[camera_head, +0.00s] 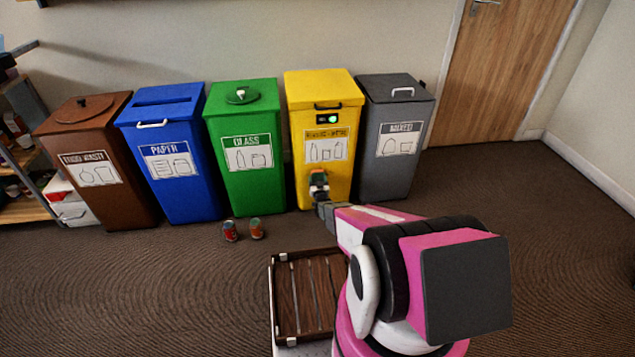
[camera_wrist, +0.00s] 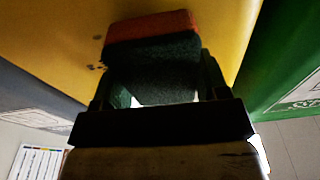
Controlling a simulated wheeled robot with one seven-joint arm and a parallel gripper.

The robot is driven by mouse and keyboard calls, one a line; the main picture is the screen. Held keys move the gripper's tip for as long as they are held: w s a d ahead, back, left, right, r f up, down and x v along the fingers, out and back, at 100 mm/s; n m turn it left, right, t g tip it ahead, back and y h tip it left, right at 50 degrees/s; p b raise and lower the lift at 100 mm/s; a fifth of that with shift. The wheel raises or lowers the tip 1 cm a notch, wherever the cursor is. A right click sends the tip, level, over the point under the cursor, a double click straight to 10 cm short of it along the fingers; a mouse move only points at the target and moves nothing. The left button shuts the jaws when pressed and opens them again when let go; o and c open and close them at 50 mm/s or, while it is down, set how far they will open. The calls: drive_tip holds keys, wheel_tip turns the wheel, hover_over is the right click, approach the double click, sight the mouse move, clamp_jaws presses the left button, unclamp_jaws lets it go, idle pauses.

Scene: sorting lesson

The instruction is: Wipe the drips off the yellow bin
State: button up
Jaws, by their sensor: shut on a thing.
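The yellow bin (camera_head: 327,92) stands between the green and grey bins, and its front fills the top of the wrist view (camera_wrist: 62,40). My gripper (camera_head: 319,188) is at the lower front of this bin. In the wrist view my gripper (camera_wrist: 155,82) is shut on a sponge (camera_wrist: 152,55) with an orange-red layer and a dark green layer. The sponge is at or very close to the yellow face; I cannot tell if it touches. Small dark drips (camera_wrist: 97,67) show on the yellow face just left of the sponge. My arm hides part of the floor before the bins.
Brown (camera_head: 93,140), blue (camera_head: 170,130), green (camera_head: 240,120) and grey (camera_head: 398,110) bins line the wall. Two small cans (camera_head: 230,231) (camera_head: 257,228) stand before the green bin. A slatted wooden tray (camera_head: 300,252) is beside my arm. Floor at right is clear before the door (camera_head: 500,70).

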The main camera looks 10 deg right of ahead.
sight(323, 177)
drive_tip(key=shift+w, duration=0.8)
drive_tip(key=shift+d, duration=5.05)
drive_tip(key=shift+w, duration=0.15)
drive_tip(key=shift+a, duration=3.4)
drive_tip(key=shift+w+a, duration=0.15)
drive_tip(key=shift+a, duration=1.6)
